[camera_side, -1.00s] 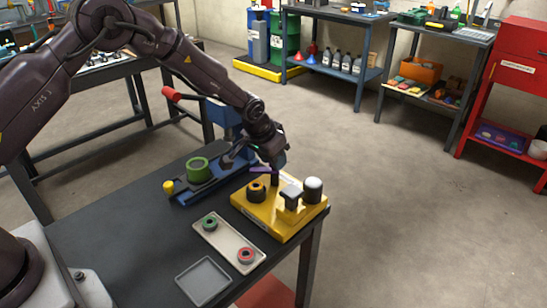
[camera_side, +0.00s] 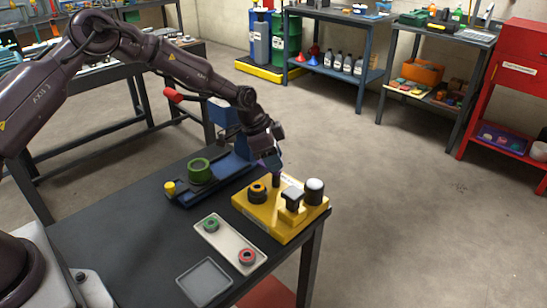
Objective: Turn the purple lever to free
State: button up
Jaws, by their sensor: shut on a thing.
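The yellow block (camera_side: 270,221) sits at the right end of the dark table. It carries a black and orange knob (camera_side: 257,193), a grey square-topped post (camera_side: 292,198), a white-topped black cylinder (camera_side: 314,190) and a short dark post (camera_side: 278,179) at the back. My gripper (camera_side: 276,167) points down just above the dark post and is shut on the purple lever there. The jaws hide nearly all of the lever, so I cannot read its angle or the markings beside it.
A blue fixture (camera_side: 222,182) with a green ring (camera_side: 200,171) and yellow knob (camera_side: 170,188) stands left of the block. A beige tray (camera_side: 228,242) with green and red rings and an empty grey tray (camera_side: 204,282) lie in front. The block is near the table's right edge.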

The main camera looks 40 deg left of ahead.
dwell(0.6)
jog(key=o, duration=0.9)
jog(key=shift+o, duration=0.2)
jog(key=v, duration=1.3)
jog(key=shift+w, duration=0.2)
